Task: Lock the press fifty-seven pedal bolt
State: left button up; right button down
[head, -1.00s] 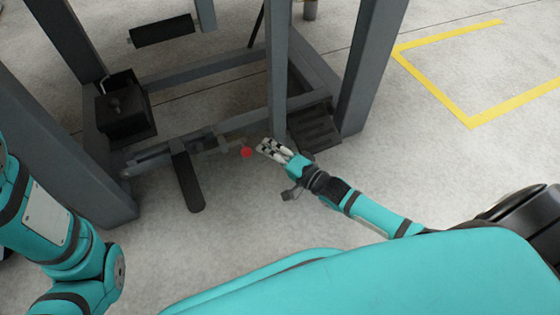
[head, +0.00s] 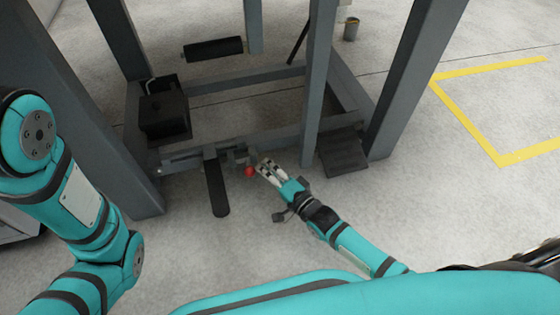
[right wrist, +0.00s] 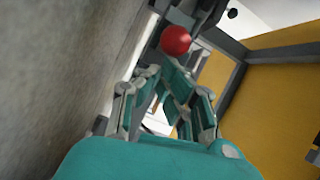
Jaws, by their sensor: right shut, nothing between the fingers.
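A red ball knob (head: 249,171), which I take for the bolt's handle, sits low on the press frame, just right of the dark pedal (head: 217,185). The long flat pedal sticks out toward me from the low crossbar. My right gripper (head: 266,166) is shut and empty, its fingertips just to the right of the knob. In the right wrist view the knob (right wrist: 175,40) lies just beyond the fingertips (right wrist: 172,82); I cannot tell whether they touch it. The bolt's rod is mostly hidden behind the knob and fingers. My left gripper is out of view.
Grey upright posts (head: 320,85) stand close to my right gripper. A dark foot plate (head: 342,152) lies at the frame's right, and a black box (head: 163,112) at its left. The concrete floor in front is clear. A yellow line (head: 475,118) runs at the right.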

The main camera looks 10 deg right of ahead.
jog(key=shift+s, duration=0.1)
jog(key=v, duration=1.1)
jog(key=shift+s+d, duration=0.25)
jog(key=shift+s, duration=0.1)
jog(key=shift+s, duration=0.1)
